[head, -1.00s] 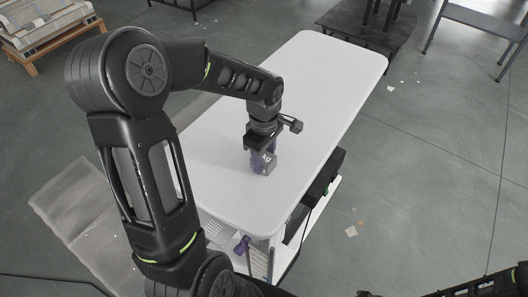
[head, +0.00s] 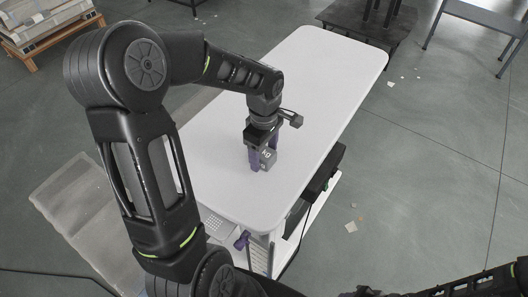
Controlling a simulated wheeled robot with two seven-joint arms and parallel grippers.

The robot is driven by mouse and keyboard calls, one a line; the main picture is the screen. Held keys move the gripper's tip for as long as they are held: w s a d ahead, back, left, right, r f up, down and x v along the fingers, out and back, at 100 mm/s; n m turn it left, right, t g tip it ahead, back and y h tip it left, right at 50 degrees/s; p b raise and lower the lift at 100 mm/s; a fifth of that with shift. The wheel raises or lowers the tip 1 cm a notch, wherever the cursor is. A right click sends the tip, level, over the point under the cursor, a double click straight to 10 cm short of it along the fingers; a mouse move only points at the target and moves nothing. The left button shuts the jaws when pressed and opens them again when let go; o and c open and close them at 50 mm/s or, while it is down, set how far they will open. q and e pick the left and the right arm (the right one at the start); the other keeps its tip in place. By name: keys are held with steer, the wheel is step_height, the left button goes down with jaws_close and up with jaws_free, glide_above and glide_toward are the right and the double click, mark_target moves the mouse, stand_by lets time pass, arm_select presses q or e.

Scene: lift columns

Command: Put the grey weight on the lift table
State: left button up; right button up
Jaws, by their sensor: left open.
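The grey weight (head: 267,156), a small block with dark lettering on its face, stands on the white top of the lift table (head: 310,75), near the table's middle. My left gripper (head: 261,161) is right over it, pointing down. Its purple fingers are open, and the weight shows between and just beside them. I cannot tell whether a finger touches it. My right arm (head: 470,288) shows only in part at the bottom right, and its gripper is not clearly seen.
The rest of the white table top is clear. A pallet with boxes (head: 45,25) stands at the top left. A dark low platform (head: 370,22) and a grey bench (head: 480,20) are at the top right. A translucent grey panel (head: 75,205) lies left of the table.

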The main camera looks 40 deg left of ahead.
mark_target(264, 153)
arm_select(q)
step_height(264, 153, up, 12)
stand_by(0.4)
steer(key=shift+d+f, duration=0.1)
steer(key=shift+f, duration=0.05)
stand_by(0.4)
